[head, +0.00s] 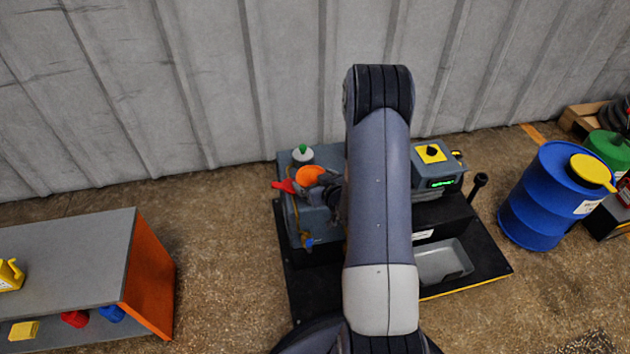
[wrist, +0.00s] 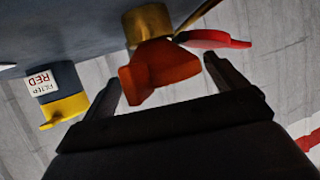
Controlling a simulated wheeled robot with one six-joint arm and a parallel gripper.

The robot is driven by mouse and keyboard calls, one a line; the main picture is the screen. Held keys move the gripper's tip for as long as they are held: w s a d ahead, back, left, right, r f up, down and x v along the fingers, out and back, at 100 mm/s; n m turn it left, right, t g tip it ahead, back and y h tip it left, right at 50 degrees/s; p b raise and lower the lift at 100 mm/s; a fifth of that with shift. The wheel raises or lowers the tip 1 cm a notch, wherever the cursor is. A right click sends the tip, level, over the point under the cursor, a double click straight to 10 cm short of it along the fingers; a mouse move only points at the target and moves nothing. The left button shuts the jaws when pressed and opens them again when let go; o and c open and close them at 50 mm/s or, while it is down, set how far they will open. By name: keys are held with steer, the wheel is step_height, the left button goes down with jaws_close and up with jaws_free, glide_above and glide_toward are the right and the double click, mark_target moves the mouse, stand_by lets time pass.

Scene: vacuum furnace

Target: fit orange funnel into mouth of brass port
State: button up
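The orange funnel (head: 309,175) shows at the machine's left part in the head view. In the wrist view the funnel (wrist: 158,70) lies against the end of the brass port (wrist: 147,22), roughly in line with it. Its narrow end is hidden, so I cannot tell how deep it sits. My gripper (wrist: 161,68) has its two fingers spread on either side of the funnel, with slim gaps visible. In the head view my gripper (head: 329,188) is dark and partly hidden by my arm, close to the funnel. The brass port is hard to make out there.
A red lever (head: 284,186) sits beside the port; it also shows in the wrist view (wrist: 213,40). A green-topped fitting (head: 302,153) stands behind. A yellow-topped control box (head: 432,153) and grey tray (head: 443,262) are right. A labelled blue-and-yellow part (wrist: 62,95) is left of my fingers.

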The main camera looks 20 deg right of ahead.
steer(key=shift+o, duration=0.7)
steer(key=a+p+v, duration=0.1)
steer(key=v, duration=0.9)
steer(key=shift+s+d+r+p, duration=0.2)
steer(key=shift+s+d+p, duration=0.2)
steer(key=shift+d, duration=0.1)
steer(key=shift+w, duration=0.15)
steer(key=b+x, duration=0.2)
steer(key=x, duration=0.9)
steer(key=shift+f, duration=0.1)
steer(key=shift+s+r+p, duration=0.2)
steer(key=shift+r+p, duration=0.1)
steer(key=shift+p, duration=0.05)
